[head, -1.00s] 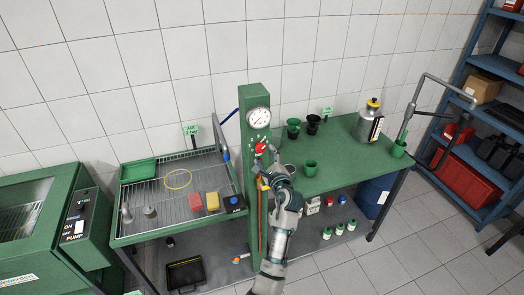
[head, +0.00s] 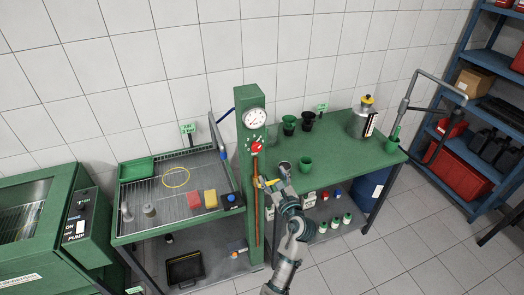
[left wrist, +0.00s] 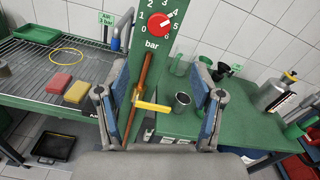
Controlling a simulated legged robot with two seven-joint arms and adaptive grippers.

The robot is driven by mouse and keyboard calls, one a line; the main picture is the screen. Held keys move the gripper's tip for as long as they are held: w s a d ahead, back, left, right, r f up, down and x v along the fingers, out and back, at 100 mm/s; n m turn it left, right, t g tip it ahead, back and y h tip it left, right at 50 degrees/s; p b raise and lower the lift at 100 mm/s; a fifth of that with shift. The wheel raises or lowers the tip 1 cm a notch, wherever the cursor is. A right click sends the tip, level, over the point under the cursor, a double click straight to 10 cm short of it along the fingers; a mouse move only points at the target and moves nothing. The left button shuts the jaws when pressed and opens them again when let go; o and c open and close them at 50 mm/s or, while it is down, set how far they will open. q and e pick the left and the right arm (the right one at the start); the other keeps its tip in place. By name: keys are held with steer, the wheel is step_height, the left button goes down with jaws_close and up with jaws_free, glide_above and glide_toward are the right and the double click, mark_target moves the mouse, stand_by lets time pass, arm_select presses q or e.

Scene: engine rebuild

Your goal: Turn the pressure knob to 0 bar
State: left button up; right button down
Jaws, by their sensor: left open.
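The red round pressure knob (head: 257,146) is on the front of the green column (head: 244,103), under a white dial gauge (head: 254,120). In the left wrist view the knob (left wrist: 158,24) is at the top, ringed by a 0 to 6 scale marked bar; its white mark points up and right, about toward 4. The gauge reading is too small to tell. My left gripper (head: 272,182) is below and right of the knob, apart from it. In the left wrist view its fingers (left wrist: 166,85) are spread wide with nothing held. My right gripper is not in view.
A yellow lever (left wrist: 152,106) on a copper pipe (left wrist: 143,75) shows between my fingers, below the knob. A metal cup (left wrist: 182,101) stands on the green table (head: 340,140) at right. A wire-rack tray with sponges (head: 209,199) is at left.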

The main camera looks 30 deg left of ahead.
arm_select(q)
steer(key=s+d+m+p, duration=0.1)
steer(key=s+d+m, duration=0.1)
steer(key=m, duration=0.1)
steer(key=p, duration=0.2)
glide_toward(258, 149)
steer(key=x, duration=0.9)
steer(key=shift+w+a, duration=0.1)
steer(key=shift+a, duration=0.2)
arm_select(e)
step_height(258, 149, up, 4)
arm_select(q)
steer(key=shift+r, duration=0.1)
steer(key=c, duration=1.1)
